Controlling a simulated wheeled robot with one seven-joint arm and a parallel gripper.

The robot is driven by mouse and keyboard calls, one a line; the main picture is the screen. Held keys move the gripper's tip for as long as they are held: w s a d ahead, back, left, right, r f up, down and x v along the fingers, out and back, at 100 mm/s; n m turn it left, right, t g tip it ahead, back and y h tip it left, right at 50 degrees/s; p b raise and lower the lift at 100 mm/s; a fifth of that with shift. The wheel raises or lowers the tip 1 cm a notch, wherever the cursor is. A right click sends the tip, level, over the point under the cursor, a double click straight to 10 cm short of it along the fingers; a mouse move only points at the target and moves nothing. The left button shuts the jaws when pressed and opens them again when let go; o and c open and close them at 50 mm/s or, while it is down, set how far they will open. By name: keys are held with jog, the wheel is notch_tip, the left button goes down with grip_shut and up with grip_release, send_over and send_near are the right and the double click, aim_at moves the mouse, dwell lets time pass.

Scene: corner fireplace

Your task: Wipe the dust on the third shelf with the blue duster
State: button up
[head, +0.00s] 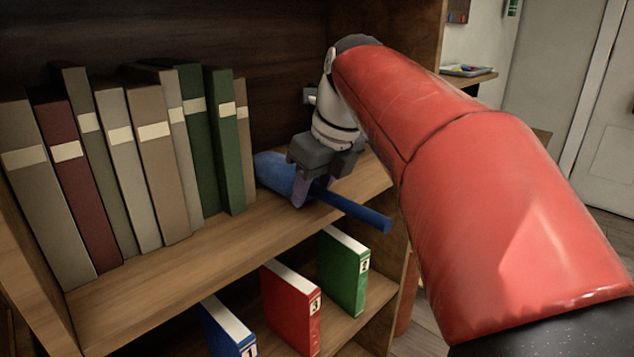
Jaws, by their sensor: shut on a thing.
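The blue duster has a rounded blue head (274,172) and a straight blue handle that juts toward the lower right past the shelf's front edge. My gripper (302,190) is shut on the duster, around the part where the head meets the handle. The duster lies low over the right end of the wooden shelf (150,290) that bears the row of books. I cannot tell whether the head touches the shelf board. No dust shows clearly on the visible board. My gripper and arm hide part of the shelf's right end.
Several upright books (150,150) fill the shelf's left side, close to the duster head. On the shelf below stand a blue binder (228,330), a red binder (290,305) and a green binder (342,270). The bookcase's right side panel (412,40) stands behind my arm.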

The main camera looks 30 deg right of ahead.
aim_at(341, 185)
jog(key=shift+s+a+r, duration=0.1)
jog(key=shift+s+a, duration=0.15)
jog(key=shift+a, duration=0.35)
jog(key=shift+s+a, duration=0.2)
jog(key=shift+a, duration=0.35)
jog(key=shift+d, duration=0.1)
jog(key=shift+w+d+f+p, duration=0.1)
jog(key=shift+w+d+p, duration=0.15)
jog(key=shift+d, duration=0.3)
jog(key=shift+w+d+f+p, duration=0.15)
jog(key=shift+d+p, duration=0.15)
jog(key=shift+d, duration=0.3)
jog(key=shift+w+d+f+p, duration=0.1)
jog(key=shift+w+d+p, duration=0.15)
jog(key=shift+d, duration=0.3)
jog(key=shift+w+d+p, duration=0.2)
jog(key=shift+d+p, duration=0.1)
jog(key=shift+d, duration=0.3)
jog(key=shift+w+d+p, duration=0.2)
jog(key=shift+d+p, duration=0.1)
jog(key=shift+d, duration=0.3)
jog(key=shift+w+d+r, duration=0.1)
jog(key=shift+w+d, duration=0.15)
jog(key=shift+d, duration=0.45)
jog(key=shift+w+d+r, duration=0.1)
jog(key=shift+w+d, duration=0.2)
jog(key=shift+d, duration=0.45)
jog(key=shift+w+d, duration=0.25)
jog(key=shift+d, duration=0.45)
